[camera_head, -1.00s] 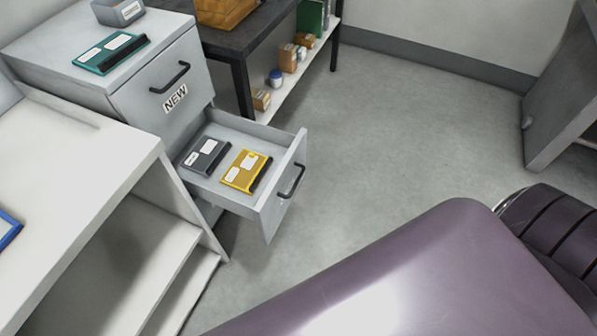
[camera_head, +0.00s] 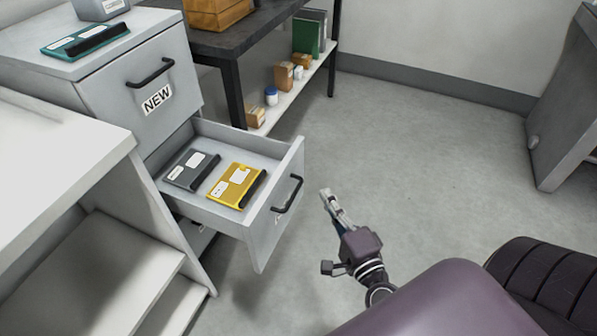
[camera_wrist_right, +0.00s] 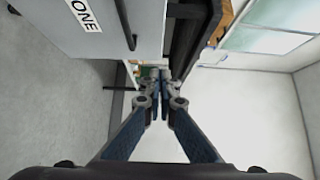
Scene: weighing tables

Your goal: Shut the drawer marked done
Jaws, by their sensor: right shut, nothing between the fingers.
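The lower drawer (camera_head: 262,235) of the grey cabinet is pulled out, with a black handle (camera_head: 288,194) on its front. In the head view its label is too hidden to read. In the right wrist view a drawer front (camera_wrist_right: 60,38) shows letters reading "ONE" (camera_wrist_right: 84,14), cut off at the edge, beside a dark handle (camera_wrist_right: 127,22). A grey binder (camera_head: 192,169) and a yellow binder (camera_head: 236,185) lie inside the drawer. My right gripper (camera_head: 330,197) is shut and empty, just right of the drawer front and apart from it; its fingers (camera_wrist_right: 160,80) also show in the wrist view.
The upper drawer (camera_head: 140,105), labelled NEW, is shut. A teal binder (camera_head: 85,42) and a grey bin (camera_head: 100,8) are on the cabinet top. A white shelf unit (camera_head: 90,170) stands at left, a dark table (camera_head: 255,35) behind. The floor right of the drawer is clear.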

